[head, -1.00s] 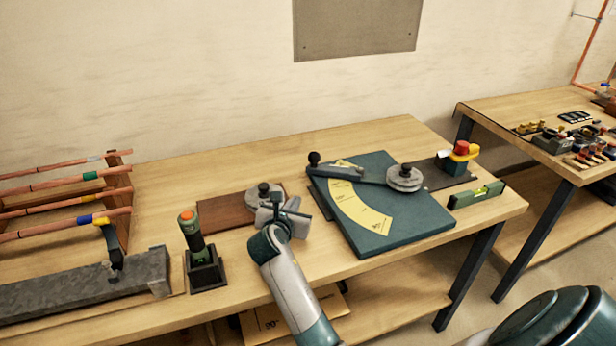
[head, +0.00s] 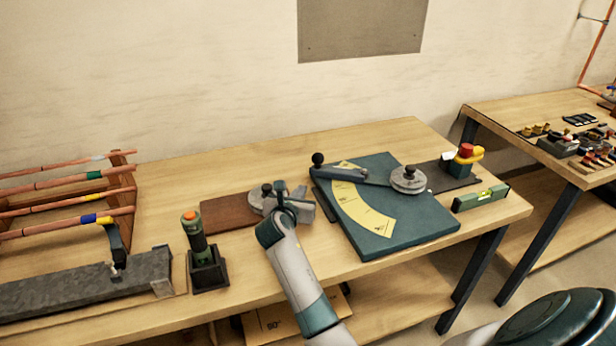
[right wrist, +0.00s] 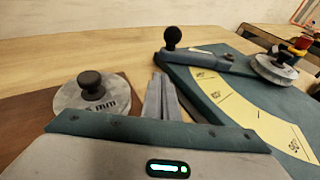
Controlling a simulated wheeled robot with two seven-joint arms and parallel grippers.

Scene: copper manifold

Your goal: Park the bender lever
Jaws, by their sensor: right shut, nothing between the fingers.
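The bender has a teal base plate (head: 405,236) with a yellow angle scale (head: 362,212). Its grey-blue lever (head: 352,174) lies across the plate's far side, from a black knob (head: 318,159) at the left end to a round grey disc (head: 408,180) at the right. In the right wrist view, the knob (right wrist: 172,37) stands upright, beyond and slightly right of the fingertips. My right gripper (head: 302,203) is shut and empty, left of the plate and apart from the lever; its fingers (right wrist: 162,97) show together in the wrist view. My left gripper is not in view.
A loose grey disc with a black knob (right wrist: 92,86) sits on a brown board (head: 228,212), close left of my right gripper. A torch-like tool (head: 194,232) stands in a black holder. A green level (head: 481,198) lies right of the plate. Copper pipes (head: 70,183) are racked at left.

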